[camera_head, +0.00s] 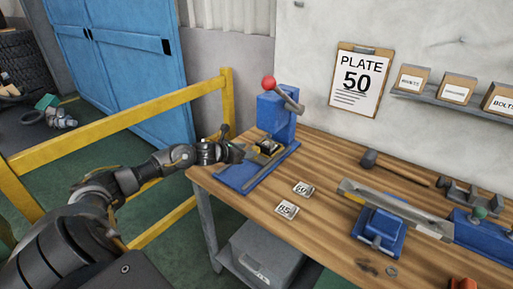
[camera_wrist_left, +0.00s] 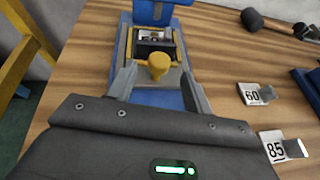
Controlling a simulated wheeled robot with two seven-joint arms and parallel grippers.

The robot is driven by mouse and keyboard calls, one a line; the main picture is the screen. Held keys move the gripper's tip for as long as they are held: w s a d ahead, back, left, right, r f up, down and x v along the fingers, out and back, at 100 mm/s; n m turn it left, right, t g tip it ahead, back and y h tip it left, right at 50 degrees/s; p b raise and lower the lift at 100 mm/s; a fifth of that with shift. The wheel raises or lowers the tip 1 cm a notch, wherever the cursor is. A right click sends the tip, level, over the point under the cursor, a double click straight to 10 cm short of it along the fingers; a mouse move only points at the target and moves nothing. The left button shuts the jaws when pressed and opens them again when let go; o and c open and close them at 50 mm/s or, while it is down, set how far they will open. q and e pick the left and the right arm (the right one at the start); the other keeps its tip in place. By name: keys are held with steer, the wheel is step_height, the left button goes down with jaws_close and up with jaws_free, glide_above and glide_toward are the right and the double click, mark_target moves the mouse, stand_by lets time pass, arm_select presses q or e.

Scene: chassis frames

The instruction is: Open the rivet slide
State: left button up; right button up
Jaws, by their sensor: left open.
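The blue rivet press (camera_head: 277,118) stands at the back left of the wooden bench, with a red-ball lever on top. Its blue base with a grey slide carrying a yellow knob (camera_wrist_left: 158,66) reaches toward me. Behind the knob, a yellow-edged dark frame (camera_wrist_left: 155,42) shows small pale contents that I cannot make out. My left gripper (camera_head: 242,153) is low over the base. In the left wrist view its fingers (camera_wrist_left: 160,88) are apart, one on each side of the knob; I cannot tell whether they touch it. My right gripper is not in view.
Tags marked 60 (camera_head: 303,189) and 85 (camera_head: 287,209) lie right of the base. A hammer (camera_head: 400,168) and a blue fixture (camera_head: 379,232) with a long metal bar lie further right. A yellow rail (camera_head: 120,120) runs left of the bench. A "PLATE 50" clipboard (camera_head: 360,80) hangs on the wall.

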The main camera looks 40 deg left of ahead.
mark_target(255, 148)
arm_select(q)
steer(key=x, duration=0.4)
steer(key=shift+w+f+p, duration=0.1)
steer(key=shift+w+p, duration=0.15)
steer(key=shift+p, duration=0.1)
steer(key=shift+x, duration=0.95)
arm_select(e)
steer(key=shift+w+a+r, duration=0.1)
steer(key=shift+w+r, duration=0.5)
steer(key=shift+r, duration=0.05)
arm_select(q)
steer(key=shift+d, duration=0.1)
jaws_close()
